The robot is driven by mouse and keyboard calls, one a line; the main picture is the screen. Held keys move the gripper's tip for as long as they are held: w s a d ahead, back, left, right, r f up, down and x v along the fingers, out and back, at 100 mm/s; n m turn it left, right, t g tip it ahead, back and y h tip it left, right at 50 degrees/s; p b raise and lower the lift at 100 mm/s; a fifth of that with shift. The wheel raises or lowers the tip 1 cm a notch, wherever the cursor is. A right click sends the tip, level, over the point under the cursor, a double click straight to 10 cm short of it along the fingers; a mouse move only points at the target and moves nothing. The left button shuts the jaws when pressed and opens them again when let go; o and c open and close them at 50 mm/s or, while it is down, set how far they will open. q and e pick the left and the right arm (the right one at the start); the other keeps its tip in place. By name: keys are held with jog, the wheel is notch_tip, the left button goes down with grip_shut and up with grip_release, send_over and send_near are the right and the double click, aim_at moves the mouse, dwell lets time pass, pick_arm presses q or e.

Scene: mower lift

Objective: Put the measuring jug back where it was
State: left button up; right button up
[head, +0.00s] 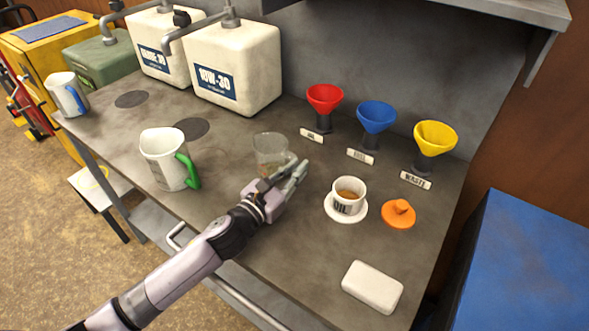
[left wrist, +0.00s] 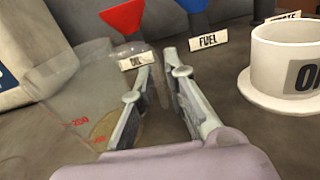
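The measuring jug (head: 268,148) is clear, with an amber liquid low inside. It stands upright on the bench. In the left wrist view the jug (left wrist: 75,115) shows red scale marks at left. My left gripper (head: 298,172) is at the jug's near right side, low over the bench. Its fingers (left wrist: 162,75) are apart, with a clear strip between them that looks like the jug's handle; whether they touch it I cannot tell. A grey disc (head: 193,128) and another grey disc (head: 131,99) on the bench are bare. My right gripper is not in view.
A white jug with a green handle (head: 165,160) stands left of my arm; a blue-handled one (head: 66,95) is farther left. The OIL cup (head: 347,195), orange lid (head: 398,214) and white block (head: 371,287) are at right. Red (head: 324,97), blue (head: 376,115) and yellow (head: 435,137) funnels stand behind.

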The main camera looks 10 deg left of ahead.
pick_arm(q)
jog(key=shift+o, duration=1.2)
jog(key=shift+r, duration=0.25)
jog(key=v, duration=0.3)
jog(key=b+v, duration=0.1)
jog(key=v, duration=0.6)
jog(key=shift+s+f+b, duration=0.15)
jog(key=shift+f+b, duration=0.1)
jog(key=shift+b, duration=0.1)
jog(key=shift+v, duration=0.85)
jog(key=shift+r, duration=0.15)
